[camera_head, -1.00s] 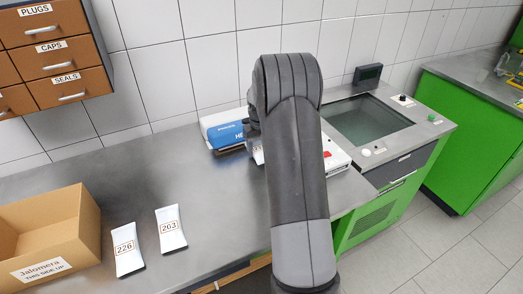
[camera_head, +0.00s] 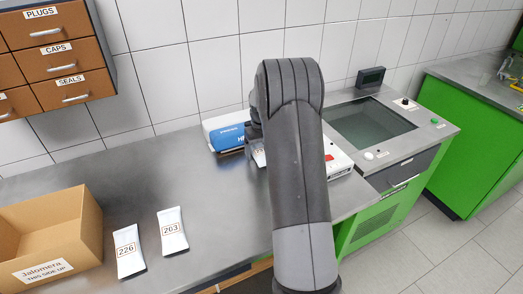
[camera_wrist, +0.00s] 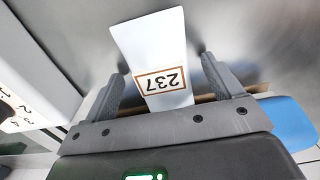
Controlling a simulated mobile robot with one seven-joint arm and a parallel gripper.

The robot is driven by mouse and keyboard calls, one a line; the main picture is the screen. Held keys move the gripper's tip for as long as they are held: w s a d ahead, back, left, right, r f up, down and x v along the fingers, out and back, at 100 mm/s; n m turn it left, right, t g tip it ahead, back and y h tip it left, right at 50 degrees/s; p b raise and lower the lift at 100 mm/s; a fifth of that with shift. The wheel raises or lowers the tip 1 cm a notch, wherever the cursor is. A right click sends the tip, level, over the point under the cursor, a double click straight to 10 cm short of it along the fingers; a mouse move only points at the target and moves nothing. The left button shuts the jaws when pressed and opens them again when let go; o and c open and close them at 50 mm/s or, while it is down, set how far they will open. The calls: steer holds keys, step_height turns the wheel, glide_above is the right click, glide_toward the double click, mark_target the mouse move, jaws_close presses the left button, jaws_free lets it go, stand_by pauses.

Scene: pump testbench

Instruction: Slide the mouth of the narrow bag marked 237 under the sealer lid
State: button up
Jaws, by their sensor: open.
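The narrow white bag marked 237 (camera_wrist: 160,50) lies between the fingers of my gripper (camera_wrist: 162,70) in the wrist view, its number upside down. The fingers are open, one on each side, with a visible gap at the right finger. The bag's lower end is hidden by the gripper body. The blue sealer lid (camera_head: 229,137) shows left of my arm in the head view. A blue part, apparently the lid, also shows at the wrist view's right edge (camera_wrist: 293,122). My arm hides most of the sealer and the gripper in the head view.
Bags marked 226 (camera_head: 127,268) and 203 (camera_head: 173,243) lie on the steel bench (camera_head: 130,190), beside an open cardboard box (camera_head: 45,272). A white casing with a red switch (camera_head: 340,163) shows right of my arm. A dark-topped testbench basin (camera_head: 370,125) stands beyond.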

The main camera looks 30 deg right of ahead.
step_height(320, 180, up, 11)
stand_by(0.5)
steer(key=s+a+r+t, duration=0.3)
steer(key=s+a+r, duration=0.95)
steer(key=s, duration=0.25)
steer(key=s+a+t, duration=0.1)
steer(key=s+a, duration=0.2)
steer(key=s, duration=0.7)
steer(key=s+a+f+t, duration=0.1)
steer(key=s+a, duration=0.3)
steer(key=s, duration=0.6)
steer(key=shift+s+t, duration=0.15)
steer(key=shift+t, duration=0.15)
steer(key=shift+c, duration=0.5)
